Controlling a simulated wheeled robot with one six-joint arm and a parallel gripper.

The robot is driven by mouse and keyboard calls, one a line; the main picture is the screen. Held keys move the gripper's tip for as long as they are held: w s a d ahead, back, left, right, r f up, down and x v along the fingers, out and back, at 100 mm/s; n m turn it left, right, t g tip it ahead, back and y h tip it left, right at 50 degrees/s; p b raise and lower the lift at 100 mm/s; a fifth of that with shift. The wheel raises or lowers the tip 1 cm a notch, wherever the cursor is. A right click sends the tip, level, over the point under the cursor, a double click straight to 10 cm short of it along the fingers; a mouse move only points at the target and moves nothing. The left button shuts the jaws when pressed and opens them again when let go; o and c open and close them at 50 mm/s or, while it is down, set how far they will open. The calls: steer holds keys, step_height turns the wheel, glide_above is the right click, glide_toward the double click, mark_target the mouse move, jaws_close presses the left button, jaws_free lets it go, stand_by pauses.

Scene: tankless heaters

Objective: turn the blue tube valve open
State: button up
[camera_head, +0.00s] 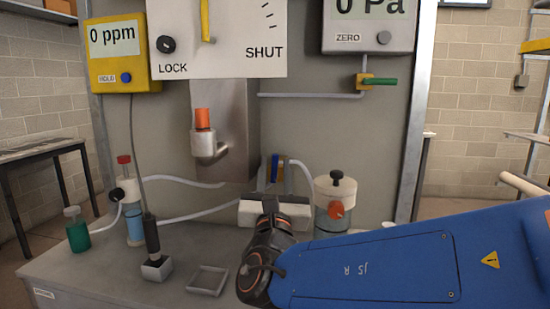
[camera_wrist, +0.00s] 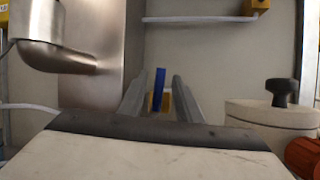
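The blue tube valve shows as a narrow blue handle (camera_head: 274,167), nearly upright, on a tan body low on the grey panel. White tubing runs beside it. In the wrist view the blue handle (camera_wrist: 158,90) stands between the two grey fingers of my gripper (camera_wrist: 160,88), with a gap on each side. My gripper is open and points at the valve. In the head view my gripper (camera_head: 275,180) is just in front of the valve, and its pale body hides what lies below. I cannot tell whether the fingertips reach past the handle.
A lidded white container (camera_head: 336,190) with a red-orange knob stands close right of my gripper. A metal spout with an orange cap (camera_head: 203,120) juts out at upper left. A blue bottle (camera_head: 133,215), a green bottle (camera_head: 77,232) and a small square tray (camera_head: 207,281) are at left.

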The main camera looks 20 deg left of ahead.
steer(key=v, duration=1.1)
steer(key=shift+s+f, duration=0.1)
steer(key=shift+s, duration=0.05)
